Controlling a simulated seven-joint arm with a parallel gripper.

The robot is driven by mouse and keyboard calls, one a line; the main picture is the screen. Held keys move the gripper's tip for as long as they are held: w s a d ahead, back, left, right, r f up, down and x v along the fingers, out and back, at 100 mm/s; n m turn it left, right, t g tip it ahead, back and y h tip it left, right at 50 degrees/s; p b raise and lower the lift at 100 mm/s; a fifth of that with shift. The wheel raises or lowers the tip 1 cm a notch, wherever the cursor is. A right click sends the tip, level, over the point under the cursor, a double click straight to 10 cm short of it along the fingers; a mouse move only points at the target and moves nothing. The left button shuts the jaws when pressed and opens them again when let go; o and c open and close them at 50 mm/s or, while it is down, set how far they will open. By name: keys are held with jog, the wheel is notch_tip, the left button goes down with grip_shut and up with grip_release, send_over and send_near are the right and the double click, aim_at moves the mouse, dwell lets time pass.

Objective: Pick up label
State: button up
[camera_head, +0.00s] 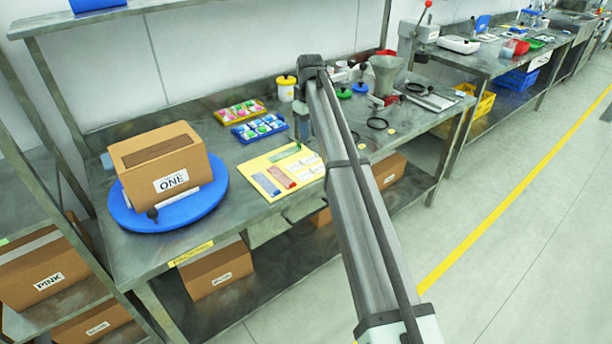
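A yellow sheet (262,162) lies on the steel bench, left of my arm. On it are small white labels with print (311,164), a blue strip (266,184), a red-pink strip (282,177) and a green strip (286,153). The print on the small labels is too small to read. My arm crosses the middle of the view from the lower right and covers the ground just right of the sheet. I cannot make out my gripper's fingers; they seem hidden behind the arm.
A cardboard box (160,150) marked ONE stands on a blue round turntable (208,203). A yellow tray (222,119) and a blue tray (238,130) hold small coloured items behind the sheet. A white yellow-lidded jar (286,92) and a grey funnel (386,75) stand farther back.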

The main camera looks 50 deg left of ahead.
send_near(305, 174)
jog(key=shift+w+f, duration=0.55)
jog(key=shift+w, duration=0.35)
jog(key=shift+w+f, duration=0.2)
jog(key=shift+f, duration=2.65)
jog(key=shift+c, duration=0.5)
grip_shut()
